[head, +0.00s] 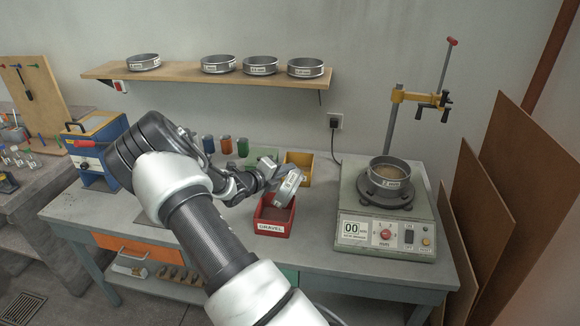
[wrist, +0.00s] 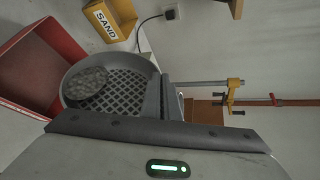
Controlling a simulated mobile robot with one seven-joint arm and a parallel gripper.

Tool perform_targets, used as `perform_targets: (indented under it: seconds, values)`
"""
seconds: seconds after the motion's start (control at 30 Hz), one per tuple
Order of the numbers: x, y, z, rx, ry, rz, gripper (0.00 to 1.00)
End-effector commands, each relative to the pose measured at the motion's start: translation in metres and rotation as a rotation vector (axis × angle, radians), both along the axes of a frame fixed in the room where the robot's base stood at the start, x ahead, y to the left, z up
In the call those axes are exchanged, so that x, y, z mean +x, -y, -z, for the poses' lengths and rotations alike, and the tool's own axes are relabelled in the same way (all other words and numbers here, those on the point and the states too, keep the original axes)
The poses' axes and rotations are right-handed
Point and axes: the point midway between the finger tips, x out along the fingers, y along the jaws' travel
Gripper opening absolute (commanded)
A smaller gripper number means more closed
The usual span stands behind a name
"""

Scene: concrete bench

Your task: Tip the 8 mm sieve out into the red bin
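A round metal sieve (head: 289,187) is held by my gripper (head: 270,178) over the red bin, steeply tilted. The red bin (head: 271,228) is labelled GRAVEL and stands on the bench in front of the yellow bin. In the wrist view the sieve (wrist: 128,92) shows its coarse open mesh, with a rounded patch of grey stones at its left side. The red bin (wrist: 45,62) lies beside and beyond the rim there. My gripper (wrist: 165,103) is shut on the sieve's rim. The held sieve's label is too small to read.
A yellow bin (head: 304,159) marked SAND (wrist: 112,20) stands behind the red bin. A shaker (head: 387,220) with another sieve (head: 388,175) on top stands to the right. Several sieves sit on the wall shelf (head: 190,75). A clamp stand (head: 391,125) rises behind the shaker.

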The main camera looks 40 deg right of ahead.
Motion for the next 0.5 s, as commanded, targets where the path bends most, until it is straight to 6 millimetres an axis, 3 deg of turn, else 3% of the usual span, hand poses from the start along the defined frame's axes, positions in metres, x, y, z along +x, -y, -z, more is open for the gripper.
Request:
perform_targets:
  seconds: [0.5]
  values:
    - [0.021,-0.013,0.003,-0.096,-0.151,0.001,0.00]
